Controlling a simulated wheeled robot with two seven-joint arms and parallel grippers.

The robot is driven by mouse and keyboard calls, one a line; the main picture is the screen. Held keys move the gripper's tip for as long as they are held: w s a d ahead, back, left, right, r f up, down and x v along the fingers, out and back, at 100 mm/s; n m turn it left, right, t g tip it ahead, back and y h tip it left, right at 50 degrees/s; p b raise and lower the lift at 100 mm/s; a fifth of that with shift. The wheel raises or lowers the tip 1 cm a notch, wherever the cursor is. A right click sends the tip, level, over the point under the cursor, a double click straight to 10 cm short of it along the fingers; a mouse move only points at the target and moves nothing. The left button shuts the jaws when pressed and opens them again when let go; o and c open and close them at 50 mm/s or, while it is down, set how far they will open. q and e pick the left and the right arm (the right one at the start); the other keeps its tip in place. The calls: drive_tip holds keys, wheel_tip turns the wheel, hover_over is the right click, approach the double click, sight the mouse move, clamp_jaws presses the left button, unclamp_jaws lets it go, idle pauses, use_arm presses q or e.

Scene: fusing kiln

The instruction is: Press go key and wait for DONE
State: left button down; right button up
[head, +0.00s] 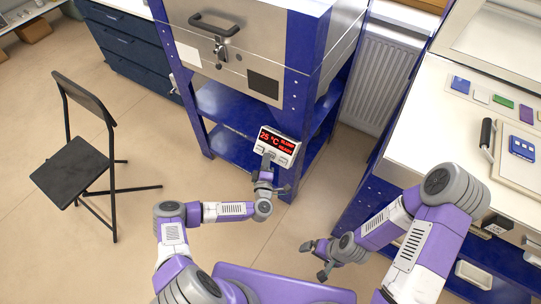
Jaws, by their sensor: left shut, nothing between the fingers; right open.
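The kiln controller (278,139) is a small white box on the kiln stand's front leg. Its red display reads 25 °C, with smaller red text beside it that is too small to read surely. Pale keys lie along its lower edge, and I cannot tell which is the go key. My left gripper (267,160) is shut and empty, with its tip at the lower left part of the controller, hiding some of the keys. I cannot tell whether it touches a key. My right gripper (313,260) is open and empty, low in front of the bench.
The steel kiln (240,62) with a handle and latch sits on a blue stand (235,105). A black folding chair (75,165) stands at the left. At the right, a white bench (425,130) holds coloured glass pieces and a board with a blue tile (522,148). A radiator (378,80) is behind.

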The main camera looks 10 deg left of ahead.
use_arm(q)
drive_tip(key=shift+w+f, duration=0.1)
idle(0.7)
drive_tip(key=shift+w+d+f+b, duration=0.1)
drive_tip(key=shift+w+f+b, duration=0.1)
drive_tip(key=shift+b, duration=0.1)
drive_tip(key=shift+w+d+f+b, duration=0.1)
drive_tip(key=shift+w+f+b, duration=0.15)
drive_tip(key=shift+w+b, duration=0.1)
idle(0.7)
idle(0.4)
drive_tip(key=shift+s+a+r+p, duration=0.2)
drive_tip(key=shift+s+r+p, duration=0.35)
drive_tip(key=shift+s+p, duration=0.15)
drive_tip(key=s+r+p, duration=0.1)
drive_tip(key=s+p, duration=0.1)
drive_tip(key=s+a+r+p, duration=0.1)
drive_tip(key=r+p, duration=0.1)
drive_tip(key=shift+s+a, duration=0.2)
drive_tip(key=shift+s, duration=0.15)
